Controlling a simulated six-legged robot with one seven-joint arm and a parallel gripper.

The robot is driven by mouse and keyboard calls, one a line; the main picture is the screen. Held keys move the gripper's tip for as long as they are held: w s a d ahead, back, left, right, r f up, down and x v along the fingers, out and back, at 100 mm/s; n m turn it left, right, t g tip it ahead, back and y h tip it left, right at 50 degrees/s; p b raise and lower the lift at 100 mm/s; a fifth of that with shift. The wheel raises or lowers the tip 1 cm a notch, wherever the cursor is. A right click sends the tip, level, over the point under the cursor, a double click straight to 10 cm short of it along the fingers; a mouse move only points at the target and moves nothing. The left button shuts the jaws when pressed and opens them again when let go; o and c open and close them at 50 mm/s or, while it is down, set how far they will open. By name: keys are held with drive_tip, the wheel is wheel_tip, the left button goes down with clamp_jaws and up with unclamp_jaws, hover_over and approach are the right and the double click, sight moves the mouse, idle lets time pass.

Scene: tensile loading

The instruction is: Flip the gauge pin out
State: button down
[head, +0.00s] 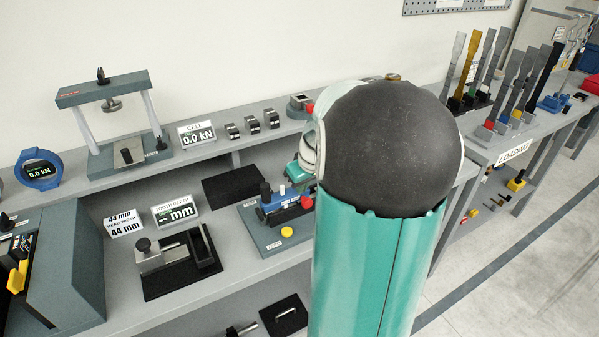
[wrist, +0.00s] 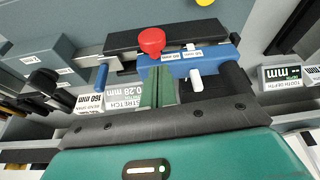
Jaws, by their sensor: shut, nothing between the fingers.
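The blue gauge device (wrist: 210,60) lies across the wrist view, with small mm labels on top. A white pin (wrist: 195,80) sticks out on its right and a blue pin (wrist: 101,76) stands at its left; I cannot tell for sure which is the gauge pin. A red knob (wrist: 151,40) is on its far side. My gripper (wrist: 157,72) is shut and empty, its green fingertips at the near edge of the blue body, between the two pins; contact is unclear. In the head view the device (head: 270,208) is partly hidden by my arm.
A stretch display (wrist: 123,98) lies left of my fingers and a tooth depth display (wrist: 285,75) to the right. In the head view, a black fixture (head: 175,262) stands left, a small press (head: 115,125) on the upper shelf, and specimen racks (head: 500,120) at right.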

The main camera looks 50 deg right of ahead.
sight(306, 199)
drive_tip(key=shift+s+f, duration=0.3)
drive_tip(key=shift+f, duration=0.05)
drive_tip(key=shift+s+a, duration=0.1)
drive_tip(key=shift+s+a, duration=0.15)
drive_tip(key=shift+s, duration=0.4)
drive_tip(key=shift+s+a, duration=0.15)
drive_tip(key=shift+s, duration=0.4)
drive_tip(key=w, duration=0.1)
drive_tip(key=w+r, duration=0.2)
drive_tip(key=shift+w+d+r, duration=0.1)
drive_tip(key=shift+w+d, duration=0.15)
drive_tip(key=shift+d, duration=0.05)
drive_tip(key=v, duration=1)
